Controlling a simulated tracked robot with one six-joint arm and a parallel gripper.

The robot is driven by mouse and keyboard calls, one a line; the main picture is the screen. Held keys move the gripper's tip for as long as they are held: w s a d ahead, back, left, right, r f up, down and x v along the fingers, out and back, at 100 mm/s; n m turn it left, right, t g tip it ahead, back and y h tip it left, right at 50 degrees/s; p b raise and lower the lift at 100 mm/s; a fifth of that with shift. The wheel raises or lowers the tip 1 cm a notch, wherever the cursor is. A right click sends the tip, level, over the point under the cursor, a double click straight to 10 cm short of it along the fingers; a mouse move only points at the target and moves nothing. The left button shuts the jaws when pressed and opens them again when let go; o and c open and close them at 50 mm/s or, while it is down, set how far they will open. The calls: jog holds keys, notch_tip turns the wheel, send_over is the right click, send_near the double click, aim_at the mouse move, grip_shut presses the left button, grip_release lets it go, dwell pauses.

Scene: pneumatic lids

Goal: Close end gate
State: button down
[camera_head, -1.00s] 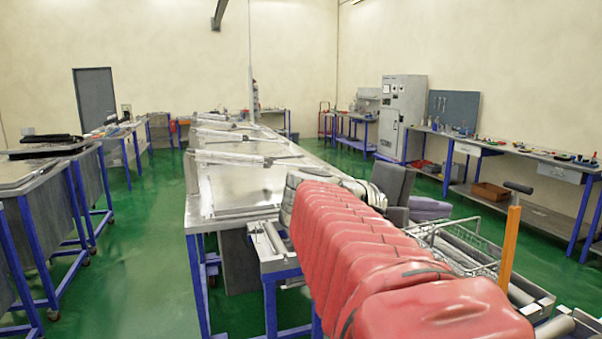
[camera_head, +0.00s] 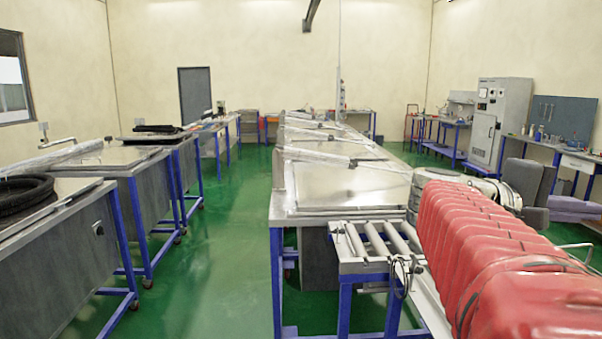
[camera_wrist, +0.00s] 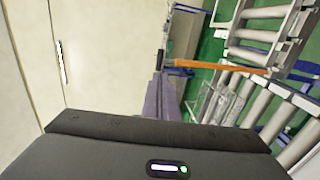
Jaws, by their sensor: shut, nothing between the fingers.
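A short roller conveyor section (camera_head: 375,240) with a blue frame stands left of my red-covered arm in the head view. The wrist view shows roller sections (camera_wrist: 245,95) at the right, with an orange bar (camera_wrist: 220,65) beside them. I cannot tell which part is the end gate or whether it is open or closed. My gripper (camera_wrist: 160,130) shows as a dark body across the bottom of the wrist view. It is shut and empty, apart from the rollers and bar. In the head view my arm hides the rollers to the right.
A long metal-topped table (camera_head: 350,185) lies beyond the rollers. Workbenches (camera_head: 130,170) line the left, and a grey cabinet (camera_head: 500,125) stands at the back right. The green floor (camera_head: 220,235) between left benches and table is clear. A wire basket (camera_wrist: 210,100) is near the rollers.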

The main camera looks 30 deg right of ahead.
jog(key=x, duration=1.1)
jog(key=shift+d, duration=0.2)
jog(key=shift+d, duration=0.15)
